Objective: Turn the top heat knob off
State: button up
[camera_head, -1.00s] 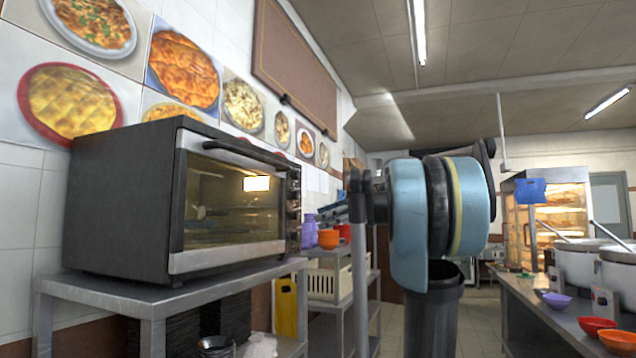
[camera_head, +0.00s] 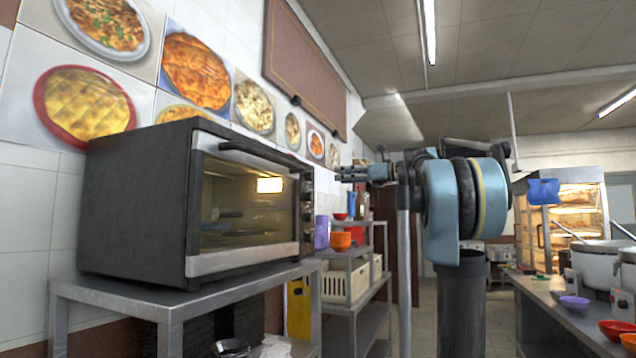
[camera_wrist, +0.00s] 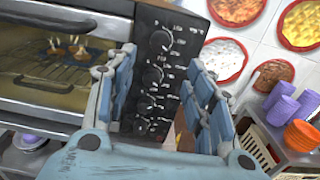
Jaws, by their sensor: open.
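A black toaster oven (camera_head: 140,205) with a glass door stands on a metal table at the left of the head view. Its control panel has a vertical row of knobs. The top heat knob (camera_wrist: 161,41) is round and dark with pale markings around it; it also shows small in the head view (camera_head: 308,178). My gripper (camera_head: 340,173) is open and empty, to the right of the panel, at about the top knob's height. In the wrist view its blue fingers (camera_wrist: 163,58) frame the panel, with the top knob just beyond the tips. No contact is visible.
A shelf rack (camera_head: 352,320) with an orange bowl stack (camera_head: 341,241), purple cups (camera_head: 321,232) and a cream basket (camera_head: 345,283) stands right of the oven. A counter with pots is at the far right.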

aim_at(313, 177)
jog(key=x, duration=1.1)
jog(key=shift+a, duration=0.1)
jog(key=c, duration=1.1)
